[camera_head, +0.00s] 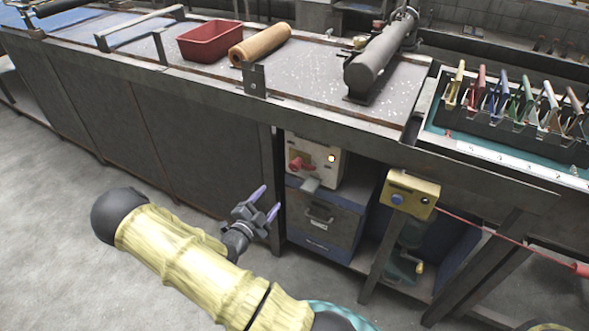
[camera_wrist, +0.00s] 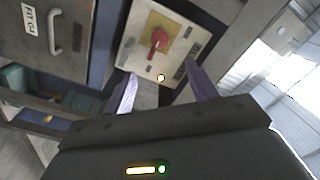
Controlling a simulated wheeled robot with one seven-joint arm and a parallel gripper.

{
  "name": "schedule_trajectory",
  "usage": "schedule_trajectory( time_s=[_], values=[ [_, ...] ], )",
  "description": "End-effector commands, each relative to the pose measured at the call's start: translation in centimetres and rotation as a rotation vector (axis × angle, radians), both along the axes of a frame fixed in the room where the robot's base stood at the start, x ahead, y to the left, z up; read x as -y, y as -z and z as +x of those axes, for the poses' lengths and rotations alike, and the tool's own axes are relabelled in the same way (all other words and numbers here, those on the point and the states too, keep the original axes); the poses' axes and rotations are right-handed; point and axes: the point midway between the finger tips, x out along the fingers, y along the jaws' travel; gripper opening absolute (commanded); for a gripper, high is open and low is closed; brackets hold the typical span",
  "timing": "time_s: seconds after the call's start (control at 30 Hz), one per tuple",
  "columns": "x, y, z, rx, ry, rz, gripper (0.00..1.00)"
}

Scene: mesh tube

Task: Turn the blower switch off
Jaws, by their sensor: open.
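The blower switch (camera_head: 296,164) is a red rotary handle on a cream box (camera_head: 327,168) under the bench. In the wrist view the red handle (camera_wrist: 158,40) sits on a yellow plate on the cream box (camera_wrist: 133,55), above the space between my fingers. A small lamp (camera_head: 332,158) on the box glows pale; it also shows in the wrist view (camera_wrist: 161,77). My gripper (camera_head: 267,202) is open and empty, to the lower left of the box in the head view. In the wrist view its two fingertips (camera_wrist: 160,76) are apart and not around the handle.
A blue-and-grey drawer unit (camera_head: 325,222) stands below the box. A yellow box with a blue button (camera_head: 410,194) is on the post to the right. The bench edge (camera_head: 340,122) overhangs the switch. Open floor (camera_head: 50,210) lies at left.

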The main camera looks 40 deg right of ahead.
Motion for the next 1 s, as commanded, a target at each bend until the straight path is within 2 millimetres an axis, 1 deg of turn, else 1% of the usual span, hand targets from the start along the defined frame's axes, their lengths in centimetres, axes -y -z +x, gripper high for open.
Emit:
schedule_trajectory(
  time_s=[0.17, 0.33, 1.0],
  values=[
    [0.4, 0.0, 0.1, -0.002, 0.001, 0.001, 0.57],
    [2.0, 0.0, 0.8, -0.001, 0.002, 0.0, 0.57],
    [12.8, 0.1, 5.3, -0.003, 0.001, 0.002, 0.57]
  ],
)
